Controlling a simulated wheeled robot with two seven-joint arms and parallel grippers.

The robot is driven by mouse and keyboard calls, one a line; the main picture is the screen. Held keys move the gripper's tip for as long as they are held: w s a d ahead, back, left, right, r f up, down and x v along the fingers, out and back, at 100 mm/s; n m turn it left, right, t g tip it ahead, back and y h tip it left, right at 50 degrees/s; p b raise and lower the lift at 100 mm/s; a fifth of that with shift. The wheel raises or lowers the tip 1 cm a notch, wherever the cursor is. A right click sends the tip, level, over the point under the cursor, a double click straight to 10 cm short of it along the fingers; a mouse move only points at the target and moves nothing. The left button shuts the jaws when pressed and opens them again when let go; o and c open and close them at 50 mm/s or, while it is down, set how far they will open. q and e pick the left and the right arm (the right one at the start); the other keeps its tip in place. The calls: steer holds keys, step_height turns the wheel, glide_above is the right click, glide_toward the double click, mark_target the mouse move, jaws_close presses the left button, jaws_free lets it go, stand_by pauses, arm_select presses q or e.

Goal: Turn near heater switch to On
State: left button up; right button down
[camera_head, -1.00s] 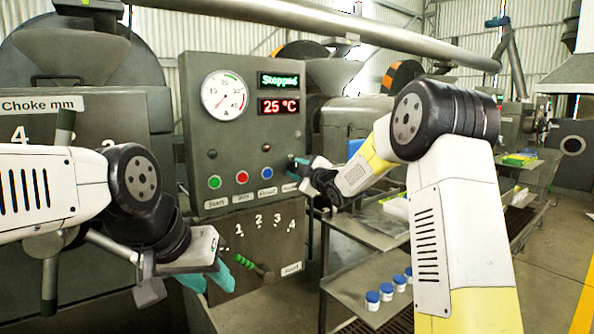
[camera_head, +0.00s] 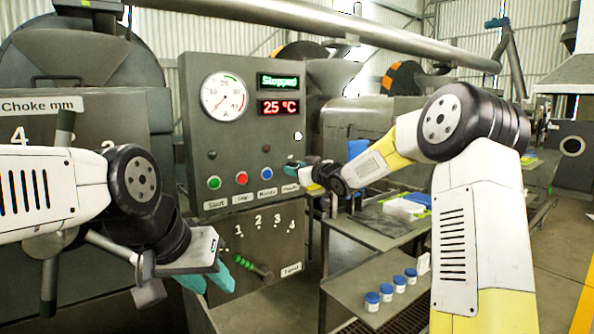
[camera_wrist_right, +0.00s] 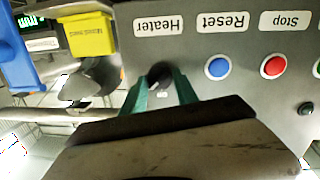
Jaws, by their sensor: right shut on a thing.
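The grey control panel (camera_head: 225,120) stands in front of me with its gauge and displays. In the right wrist view, upside down, the heater switch (camera_wrist_right: 160,74) is a dark round knob by the label "Heater" (camera_wrist_right: 158,25). My right gripper (camera_head: 297,165) is at the panel's right edge. Its teal fingers (camera_wrist_right: 160,90) close around the knob from both sides in the wrist view. A tiny mark between the fingers is too small to read. My left gripper (camera_head: 208,281) is low at left, its teal fingers apart and empty.
A green, a red and a blue button (camera_head: 267,174) sit left of the switch. The displays read "Stopped" (camera_head: 278,81) and "25 °C". A lower panel has a green-handled lever (camera_head: 255,265). Blue-lidded jars (camera_head: 398,284) stand on a shelf at right.

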steer(key=shift+f+m+g, duration=0.1)
steer(key=shift+m+g, duration=0.2)
steer(key=shift+m, duration=0.8)
steer(key=c, duration=1)
jaws_free()
steer(key=shift+o, duration=0.2)
steer(key=v, duration=0.7)
steer(key=shift+s+d, duration=0.25)
steer(key=shift+s, duration=0.05)
